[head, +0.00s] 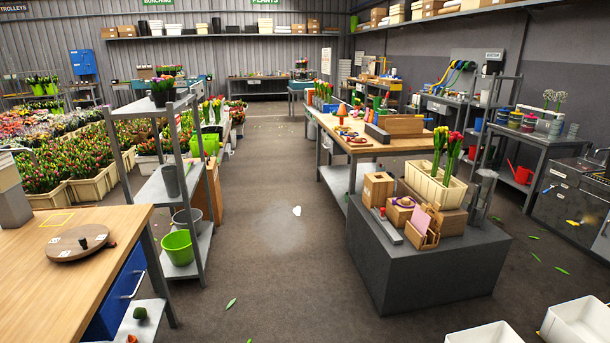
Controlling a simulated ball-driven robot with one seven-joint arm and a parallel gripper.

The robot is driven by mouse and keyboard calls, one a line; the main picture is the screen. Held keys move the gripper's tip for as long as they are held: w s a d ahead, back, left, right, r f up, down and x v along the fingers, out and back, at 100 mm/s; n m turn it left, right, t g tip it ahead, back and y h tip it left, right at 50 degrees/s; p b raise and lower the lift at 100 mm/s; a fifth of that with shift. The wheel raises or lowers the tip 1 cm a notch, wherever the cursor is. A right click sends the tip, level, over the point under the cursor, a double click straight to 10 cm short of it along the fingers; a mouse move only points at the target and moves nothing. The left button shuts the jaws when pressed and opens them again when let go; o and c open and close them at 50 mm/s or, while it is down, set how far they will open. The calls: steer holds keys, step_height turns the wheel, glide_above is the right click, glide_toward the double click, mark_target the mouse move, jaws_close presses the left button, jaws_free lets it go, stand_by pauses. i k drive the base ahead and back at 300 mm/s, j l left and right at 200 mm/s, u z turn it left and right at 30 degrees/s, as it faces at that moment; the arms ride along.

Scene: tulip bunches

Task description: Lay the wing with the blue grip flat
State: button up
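I cannot make out a wing with a blue grip in the head view. The wooden-topped table (62,288) at the lower left has a blue drawer front with a pale handle (134,283), but I see no wing on it. A round wooden disc (65,247) with a dark knob lies on that table. My gripper is not in view.
A grey shelf rack (186,187) with a green bucket (178,247) stands beside the table. A dark grey block (430,268) at right carries wooden boxes and a tulip crate (430,185). A long workbench (365,148) stands behind it. The central floor (270,240) is mostly clear.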

mark_target(414, 125)
steer(key=i+u, duration=0.35)
steer(key=i, duration=1.45)
steer(key=i+j, duration=0.1)
steer(key=i, duration=3.65)
steer(key=i+z, duration=0.4)
steer(key=i+j+z, duration=0.15)
steer(key=i+z, duration=0.2)
steer(key=i+j+z, duration=0.95)
steer(key=j+z, duration=0.15)
steer(key=i+j+z, duration=0.2)
steer(key=j+z, duration=0.2)
steer(key=i+j+z, duration=0.1)
steer(key=j+z, duration=0.65)
steer(key=j, duration=0.15)
steer(key=j+z, duration=0.35)
steer(key=j, duration=0.15)
steer(key=i, duration=0.05)
